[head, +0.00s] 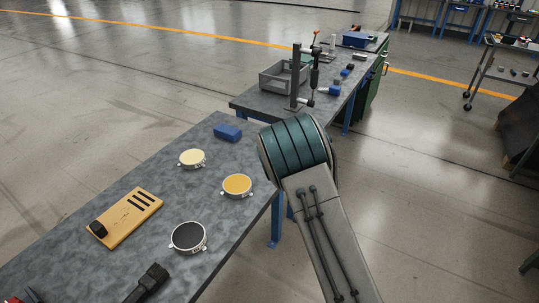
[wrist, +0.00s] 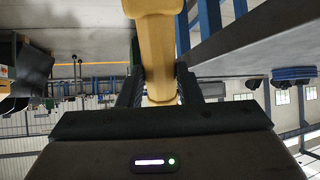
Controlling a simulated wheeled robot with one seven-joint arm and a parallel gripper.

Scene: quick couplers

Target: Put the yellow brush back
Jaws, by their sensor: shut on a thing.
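My gripper (wrist: 160,88) is shut on a yellow handle-shaped piece (wrist: 155,45) in the wrist view, which looks like the yellow brush. The piece stands between the two dark fingers and runs out of the top of the picture. Its bristles are not seen. In the head view my arm covers the right of the near table, and the gripper and brush are not visible there. A round dish with a yellow top (head: 237,185) sits on the near grey table (head: 150,187), left of my arm.
A cream-topped dish (head: 192,158), a dark-topped dish (head: 188,236), a blue block (head: 228,132) and a slotted wooden board (head: 125,217) lie on the near table. A black tool (head: 148,283) lies at its front. A second table holds a grey crate (head: 284,77) and a stand (head: 297,78).

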